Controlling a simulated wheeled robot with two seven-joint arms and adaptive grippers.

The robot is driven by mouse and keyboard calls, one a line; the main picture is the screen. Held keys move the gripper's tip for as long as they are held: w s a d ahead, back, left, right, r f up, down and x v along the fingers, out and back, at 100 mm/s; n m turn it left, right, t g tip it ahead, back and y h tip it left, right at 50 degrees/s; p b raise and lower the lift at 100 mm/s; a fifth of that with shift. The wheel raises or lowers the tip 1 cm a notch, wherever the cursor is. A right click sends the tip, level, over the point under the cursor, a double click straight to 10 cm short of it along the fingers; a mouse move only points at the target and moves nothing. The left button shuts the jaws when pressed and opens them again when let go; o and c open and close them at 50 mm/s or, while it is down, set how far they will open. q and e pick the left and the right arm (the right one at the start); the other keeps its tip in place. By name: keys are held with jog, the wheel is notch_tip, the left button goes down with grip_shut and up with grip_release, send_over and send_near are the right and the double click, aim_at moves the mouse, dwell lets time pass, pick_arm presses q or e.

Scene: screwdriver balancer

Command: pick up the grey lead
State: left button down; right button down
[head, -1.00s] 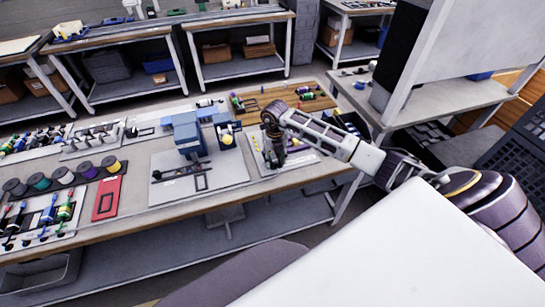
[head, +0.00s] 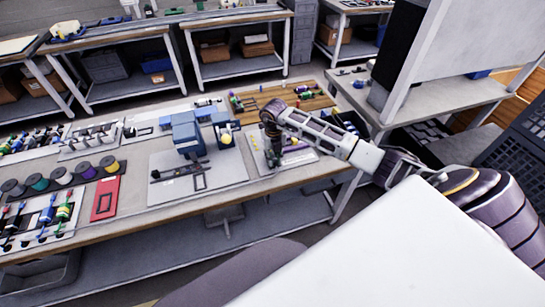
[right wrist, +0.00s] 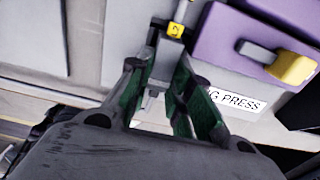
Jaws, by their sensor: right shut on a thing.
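My right gripper (head: 273,164) points down over the light board at the right end of the near bench. In the right wrist view its green-padded fingers (right wrist: 168,72) close around a narrow grey piece (right wrist: 163,64), which seems to be the grey lead. Most of it is hidden between the fingertips, and it is too small to make out in the head view. A small yellow part (right wrist: 175,30) shows just beyond the fingertips. My left gripper is not in view.
A purple block (right wrist: 232,40) with a yellow handle (right wrist: 291,68) and a label ending in "PRESS" is beside the fingers. The blue machine (head: 188,132) stands left of my right gripper. Wire spools (head: 85,171) and a red frame (head: 105,198) are further left.

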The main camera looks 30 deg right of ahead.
notch_tip(320, 180, up, 8)
jog(key=shift+r+b, duration=0.25)
jog(key=shift+b, duration=0.25)
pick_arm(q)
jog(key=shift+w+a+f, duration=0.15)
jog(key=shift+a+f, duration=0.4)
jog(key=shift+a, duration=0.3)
pick_arm(e)
jog(key=shift+r, duration=0.75)
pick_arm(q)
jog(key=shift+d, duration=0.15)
